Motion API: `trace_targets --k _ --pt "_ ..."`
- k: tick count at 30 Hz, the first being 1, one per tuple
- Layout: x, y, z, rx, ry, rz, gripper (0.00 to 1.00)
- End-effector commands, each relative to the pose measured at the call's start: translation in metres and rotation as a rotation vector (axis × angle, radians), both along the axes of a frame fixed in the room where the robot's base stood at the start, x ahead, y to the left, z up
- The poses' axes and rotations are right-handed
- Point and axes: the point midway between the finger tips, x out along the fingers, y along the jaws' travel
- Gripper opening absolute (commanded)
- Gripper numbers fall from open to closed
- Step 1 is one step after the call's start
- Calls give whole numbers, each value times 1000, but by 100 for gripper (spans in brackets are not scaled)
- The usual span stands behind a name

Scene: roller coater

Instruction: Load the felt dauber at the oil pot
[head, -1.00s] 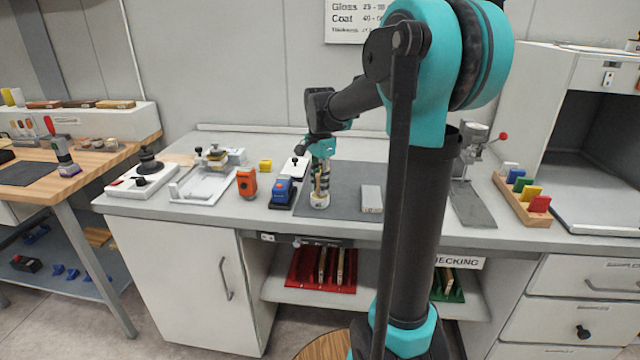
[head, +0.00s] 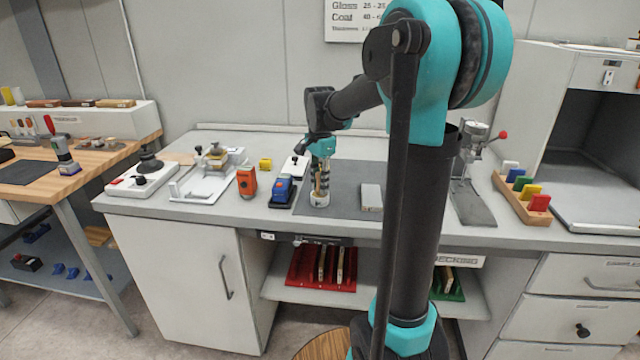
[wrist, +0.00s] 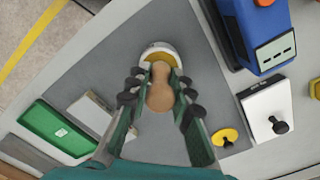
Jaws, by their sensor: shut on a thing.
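The felt dauber (wrist: 160,92) shows in the wrist view as a rounded wooden handle between my fingers. My gripper (wrist: 160,80) is shut on it. The oil pot (wrist: 150,47) is a small round white cup with a yellowish inside, directly beyond the handle. In the head view my gripper (head: 319,172) points down over the oil pot (head: 320,199), with the brown handle between the fingers. The dauber's lower end is at the pot's mouth. The felt is hidden, so I cannot tell how deep it sits.
A grey mat (head: 345,180) lies under the pot, with a light block (head: 371,197) to its right. A blue device (head: 283,191) and an orange device (head: 247,182) stand close on the left. A stand with a red knob (head: 470,180) is further right.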

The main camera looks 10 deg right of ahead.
Motion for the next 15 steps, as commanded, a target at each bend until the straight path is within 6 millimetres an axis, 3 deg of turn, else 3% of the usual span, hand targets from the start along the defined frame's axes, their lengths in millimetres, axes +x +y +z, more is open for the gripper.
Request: trace_targets --k 5,15 --pt "-1 0 1 0 1 0 0" --pt "-1 0 26 0 0 0 0"
